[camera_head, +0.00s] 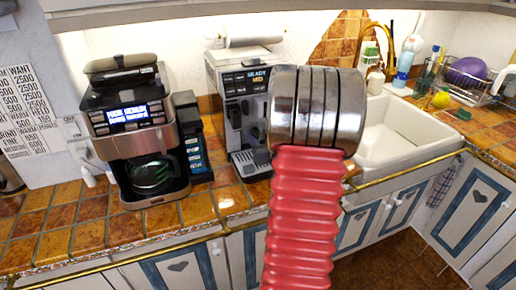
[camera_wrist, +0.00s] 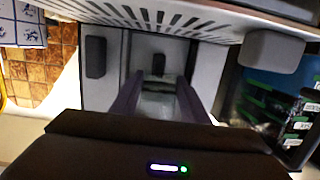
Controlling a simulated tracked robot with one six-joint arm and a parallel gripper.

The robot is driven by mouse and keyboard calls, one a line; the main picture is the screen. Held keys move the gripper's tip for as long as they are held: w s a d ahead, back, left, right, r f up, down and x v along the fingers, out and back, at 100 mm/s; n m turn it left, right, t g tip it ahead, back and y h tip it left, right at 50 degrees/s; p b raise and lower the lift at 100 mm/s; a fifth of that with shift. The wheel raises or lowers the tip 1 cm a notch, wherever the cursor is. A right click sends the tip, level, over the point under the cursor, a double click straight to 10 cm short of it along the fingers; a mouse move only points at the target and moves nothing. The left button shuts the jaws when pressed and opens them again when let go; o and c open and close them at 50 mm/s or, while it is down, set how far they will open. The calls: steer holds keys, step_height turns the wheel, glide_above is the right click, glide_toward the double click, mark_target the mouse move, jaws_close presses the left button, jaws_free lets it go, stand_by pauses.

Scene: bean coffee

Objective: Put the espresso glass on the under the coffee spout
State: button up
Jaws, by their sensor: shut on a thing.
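The silver espresso machine (camera_head: 228,62) stands on the tiled counter in the head view, its display lit. Its slotted drip tray (camera_head: 247,164) shows at its foot. In the wrist view my gripper (camera_wrist: 158,84) has its dark jaws shut on a small clear espresso glass (camera_wrist: 158,104). The wrist view seems upside down, with the slotted tray (camera_wrist: 190,22) along its top and the machine's pale front behind the jaws. In the head view my red arm and metal wrist hide the gripper, the glass and the machine's right side. I cannot clearly make out the spout.
A black and steel drip coffee maker (camera_head: 135,130) with a glass pot stands at the left. A dark rack of small boxes (camera_head: 192,140) sits between the machines. A white sink (camera_head: 400,130) is at the right, with bottles and a dish rack (camera_head: 490,85) beyond.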

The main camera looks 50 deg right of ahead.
steer(key=shift+s+d+f, duration=0.5)
steer(key=shift+s+d, duration=0.1)
steer(key=shift+s, duration=0.05)
steer(key=shift+f, duration=0.1)
step_height(320, 180, down, 3)
steer(key=shift+f, duration=0.15)
steer(key=shift+d+f, duration=0.15)
steer(key=shift+d, duration=0.05)
steer(key=shift+w+a, duration=0.15)
steer(key=shift+w, duration=0.1)
steer(key=shift+s+f, duration=0.1)
steer(key=shift+f, duration=0.15)
